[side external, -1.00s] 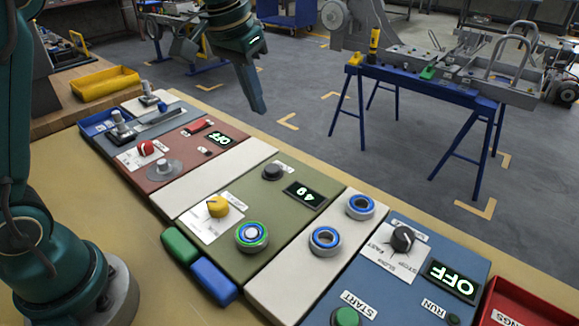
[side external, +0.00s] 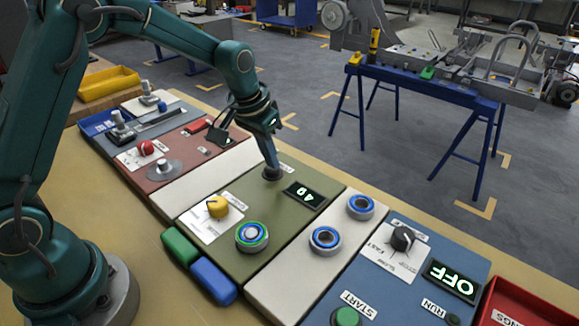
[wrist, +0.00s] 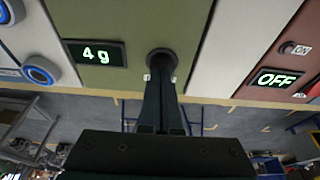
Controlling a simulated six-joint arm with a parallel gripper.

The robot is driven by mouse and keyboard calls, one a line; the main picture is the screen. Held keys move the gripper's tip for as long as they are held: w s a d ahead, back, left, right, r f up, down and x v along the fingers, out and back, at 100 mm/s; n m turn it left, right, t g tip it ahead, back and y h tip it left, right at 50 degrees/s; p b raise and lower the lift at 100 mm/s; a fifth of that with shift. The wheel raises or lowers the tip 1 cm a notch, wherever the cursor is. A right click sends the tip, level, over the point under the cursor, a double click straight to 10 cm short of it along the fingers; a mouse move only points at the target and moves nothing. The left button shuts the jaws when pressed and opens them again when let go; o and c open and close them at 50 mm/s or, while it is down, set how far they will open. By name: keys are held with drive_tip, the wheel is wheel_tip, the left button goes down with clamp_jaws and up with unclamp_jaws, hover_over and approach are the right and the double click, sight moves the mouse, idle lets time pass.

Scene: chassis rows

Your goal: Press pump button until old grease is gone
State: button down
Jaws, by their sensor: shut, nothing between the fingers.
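The dark round pump button (side external: 272,174) sits on the olive green panel (side external: 262,205). My gripper (side external: 271,168) is shut and empty, with its fingertips right at the button from above, seemingly touching it. In the wrist view the closed fingers (wrist: 160,82) overlap the button (wrist: 161,62) and hide part of it. The display (side external: 306,195) beside the button reads 4 g, clearest in the wrist view (wrist: 95,52). A bearing with a bright green and blue ring (side external: 252,237) sits on the same panel near a yellow knob (side external: 217,206).
Two blue-ringed bearings (side external: 326,240) rest on the white strip to the right. A blue panel with an OFF display (side external: 452,280) lies beyond it. A red-brown panel (side external: 185,150) is to the left. Green and blue blocks (side external: 213,281) lie at the front edge.

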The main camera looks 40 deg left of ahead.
sight(263, 182)
drive_tip(key=shift+s+f, duration=0.1)
drive_tip(key=shift+f, duration=1.15)
drive_tip(key=r, duration=0.5)
drive_tip(key=shift+w+r, duration=0.1)
drive_tip(key=shift+w, duration=0.15)
drive_tip(key=v, duration=0.9)
drive_tip(key=shift+r, duration=0.25)
